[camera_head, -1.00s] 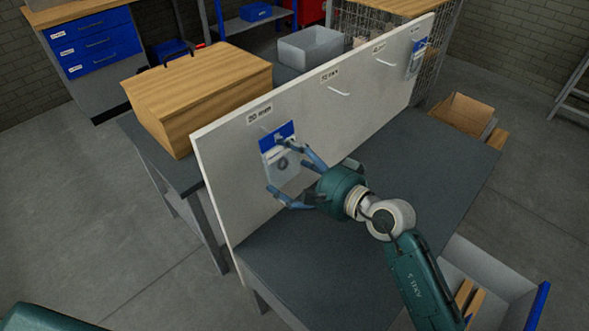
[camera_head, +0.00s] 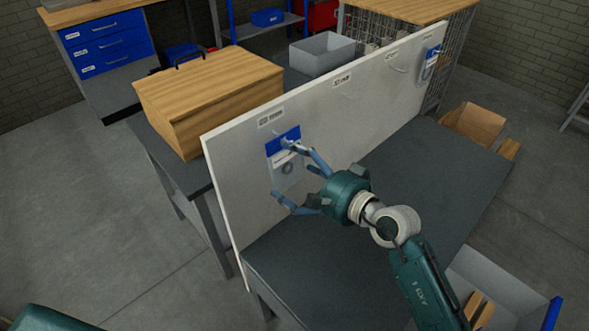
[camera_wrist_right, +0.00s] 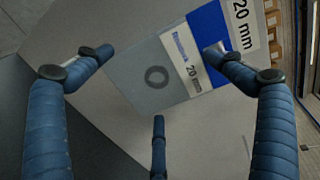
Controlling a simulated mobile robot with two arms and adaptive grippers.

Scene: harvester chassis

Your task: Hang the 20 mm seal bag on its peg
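The 20 mm seal bag (camera_head: 288,177) is a clear bag with a blue header, a white "20 mm" strip and a dark ring inside. It lies flat against the white board (camera_head: 232,200), below the 20 mm label (camera_head: 271,118). It also shows in the right wrist view (camera_wrist_right: 150,88). Its peg is mostly hidden near the upper fingertip, so I cannot clearly see the peg through the header. My right gripper (camera_head: 281,168) is open in front of the bag, its blue fingers (camera_wrist_right: 158,62) spread apart. One fingertip is close to the header. My left gripper is not in view.
The board stands on a grey table (camera_head: 400,180). Further pegs (camera_head: 398,69) and another hanging bag (camera_head: 431,62) are to the right. A wooden box (camera_head: 210,95) stands behind the board. A grey bin (camera_head: 500,290) is at the lower right.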

